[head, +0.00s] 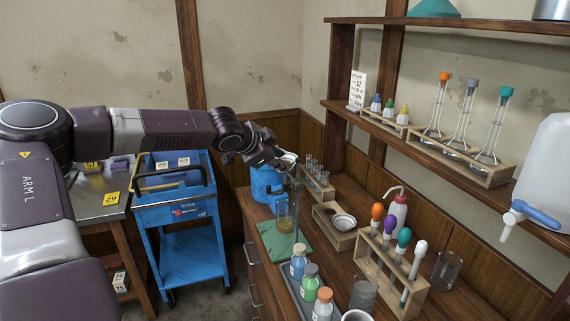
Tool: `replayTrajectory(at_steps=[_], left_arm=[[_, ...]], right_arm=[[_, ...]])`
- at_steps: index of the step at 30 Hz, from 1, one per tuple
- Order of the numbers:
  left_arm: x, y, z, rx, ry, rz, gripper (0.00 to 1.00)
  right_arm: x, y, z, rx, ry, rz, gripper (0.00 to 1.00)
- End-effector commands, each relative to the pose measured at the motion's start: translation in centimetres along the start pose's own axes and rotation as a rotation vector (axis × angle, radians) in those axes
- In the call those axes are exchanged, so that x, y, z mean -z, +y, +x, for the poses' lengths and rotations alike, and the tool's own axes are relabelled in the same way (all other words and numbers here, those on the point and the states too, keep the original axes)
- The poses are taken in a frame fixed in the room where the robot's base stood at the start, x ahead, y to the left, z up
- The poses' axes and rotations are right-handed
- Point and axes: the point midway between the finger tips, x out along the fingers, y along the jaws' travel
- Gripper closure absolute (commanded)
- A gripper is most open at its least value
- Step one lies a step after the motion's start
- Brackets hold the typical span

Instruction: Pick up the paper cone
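A white round dish-like thing (343,221) sits in a low wooden box on the bench. My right gripper is not in view.
A blue canister (266,184) stands behind the vessel, which is over a green mat (284,244). A test-tube rack (314,184), a wash bottle (397,214), a dropper rack (390,267) and capped bottles (309,283) crowd the bench. Shelves (452,172) overhang it. A blue cart (187,232) stands left.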

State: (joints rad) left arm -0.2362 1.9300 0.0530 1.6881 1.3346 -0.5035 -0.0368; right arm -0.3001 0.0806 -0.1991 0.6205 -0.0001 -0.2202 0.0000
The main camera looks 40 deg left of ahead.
Motion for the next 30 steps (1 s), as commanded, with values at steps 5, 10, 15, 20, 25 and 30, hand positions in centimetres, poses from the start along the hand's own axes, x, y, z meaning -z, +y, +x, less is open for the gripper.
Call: replayTrajectory(at_steps=[5,10,15,20,25,30], left_arm=[[0.1,-0.1,0.9,0.000,-0.005,0.002,0.76],[0.3,-0.3,2.2,0.001,-0.004,0.003,0.76],[0.4,-0.4,3.7,0.000,-0.004,0.001,0.76],[0.5,-0.4,4.7,0.001,-0.001,0.001,0.76],[0.5,-0.4,5.1,0.001,0.001,0.000,0.76],[0.5,-0.4,5.1,0.001,0.001,0.000,0.76]], right_arm=[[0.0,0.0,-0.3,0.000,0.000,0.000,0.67],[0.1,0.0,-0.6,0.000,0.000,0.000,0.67],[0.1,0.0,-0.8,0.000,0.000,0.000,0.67],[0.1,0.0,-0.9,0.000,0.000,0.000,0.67],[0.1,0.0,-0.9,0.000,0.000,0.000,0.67],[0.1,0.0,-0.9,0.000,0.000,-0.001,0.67]])
